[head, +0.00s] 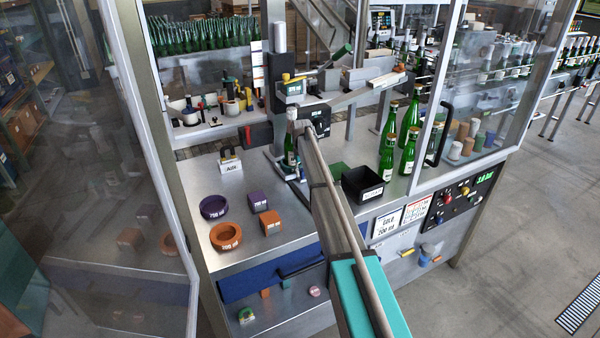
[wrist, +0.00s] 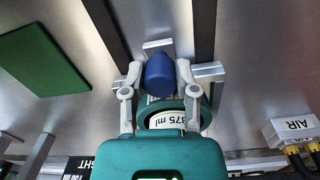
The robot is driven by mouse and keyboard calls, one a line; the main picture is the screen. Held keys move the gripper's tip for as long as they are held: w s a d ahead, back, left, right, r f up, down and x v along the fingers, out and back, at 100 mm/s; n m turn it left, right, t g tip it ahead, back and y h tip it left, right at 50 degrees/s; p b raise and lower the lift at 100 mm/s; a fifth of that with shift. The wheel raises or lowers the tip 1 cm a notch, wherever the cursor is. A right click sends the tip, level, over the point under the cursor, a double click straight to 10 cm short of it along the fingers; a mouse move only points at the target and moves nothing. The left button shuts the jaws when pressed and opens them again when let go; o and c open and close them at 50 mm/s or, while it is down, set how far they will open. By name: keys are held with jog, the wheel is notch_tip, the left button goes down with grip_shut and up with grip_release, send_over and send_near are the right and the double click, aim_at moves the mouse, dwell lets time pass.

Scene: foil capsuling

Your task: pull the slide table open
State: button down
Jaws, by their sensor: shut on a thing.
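In the wrist view my gripper (wrist: 158,70) has its two grey fingers closed on either side of a blue knob (wrist: 159,78). A green ring marked 375 ml (wrist: 165,121) sits right by the knob, partly covered by my gripper's body. Two dark rails (wrist: 203,45) run on the metal surface beyond, with short metal bars beside the fingers. Which of these parts belong to the slide table I cannot tell for sure. In the head view my arm hides the gripper and the knob. A green bottle (head: 290,150) stands upright just left of my arm.
A black bin (head: 362,184) and several green bottles (head: 388,155) stand right of my arm. Purple and orange rings (head: 225,236) and blocks sit at the left on the bench (head: 205,180). Glass panels (head: 130,150) flank the bench. A green plate (wrist: 40,60) lies left in the wrist view.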

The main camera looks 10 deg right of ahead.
jog(key=s+d, duration=0.2)
jog(key=s, duration=0.4)
jog(key=s+d, duration=0.2)
jog(key=s, duration=0.4)
jog(key=s+d, duration=0.1)
jog(key=s, duration=0.5)
jog(key=shift+s+d, duration=0.3)
jog(key=shift+d, duration=0.1)
jog(key=shift+c, duration=2)
grip_release()
jog(key=shift+o, duration=0.2)
